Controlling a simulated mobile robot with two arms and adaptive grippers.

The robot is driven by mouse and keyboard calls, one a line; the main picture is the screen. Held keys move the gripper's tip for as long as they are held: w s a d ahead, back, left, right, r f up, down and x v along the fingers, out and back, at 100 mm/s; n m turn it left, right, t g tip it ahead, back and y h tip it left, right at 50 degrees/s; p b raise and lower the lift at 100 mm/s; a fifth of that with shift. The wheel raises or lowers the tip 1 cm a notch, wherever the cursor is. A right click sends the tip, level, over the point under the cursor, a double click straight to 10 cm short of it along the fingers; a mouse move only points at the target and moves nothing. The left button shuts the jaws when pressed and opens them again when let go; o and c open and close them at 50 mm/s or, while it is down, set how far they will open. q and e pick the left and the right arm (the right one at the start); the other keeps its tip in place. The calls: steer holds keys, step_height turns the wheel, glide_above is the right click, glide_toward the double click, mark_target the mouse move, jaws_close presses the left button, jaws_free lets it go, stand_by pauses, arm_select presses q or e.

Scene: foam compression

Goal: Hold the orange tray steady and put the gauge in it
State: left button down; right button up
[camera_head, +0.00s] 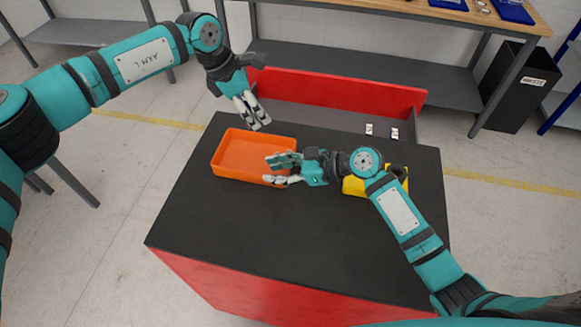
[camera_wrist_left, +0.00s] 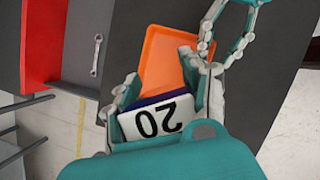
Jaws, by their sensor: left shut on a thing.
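The orange tray (camera_head: 229,150) lies on the black top of the red cabinet; it also shows in the left wrist view (camera_wrist_left: 160,62). My left gripper (camera_head: 258,118) is above the tray's far edge, pointing down. In the left wrist view it (camera_wrist_left: 168,105) is shut on a white block marked "20", the gauge (camera_wrist_left: 150,122), with a dark blue edge. The gauge cannot be made out in the head view. My right gripper (camera_head: 268,170) is at the tray's right side, fingers apart and pointing left over the rim. Whether it touches the tray is unclear.
A red drawer (camera_head: 335,92) stands open behind the top, with small metal items (camera_head: 369,129) in it. A yellow object (camera_head: 354,187) lies partly hidden under my right wrist. The front of the black top (camera_head: 270,235) is clear. A waste bin (camera_head: 505,92) stands at the back right.

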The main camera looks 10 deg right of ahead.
steer(key=x, duration=0.7)
steer(key=shift+w+a+f, duration=0.1)
steer(key=shift+a, duration=0.05)
jaws_close()
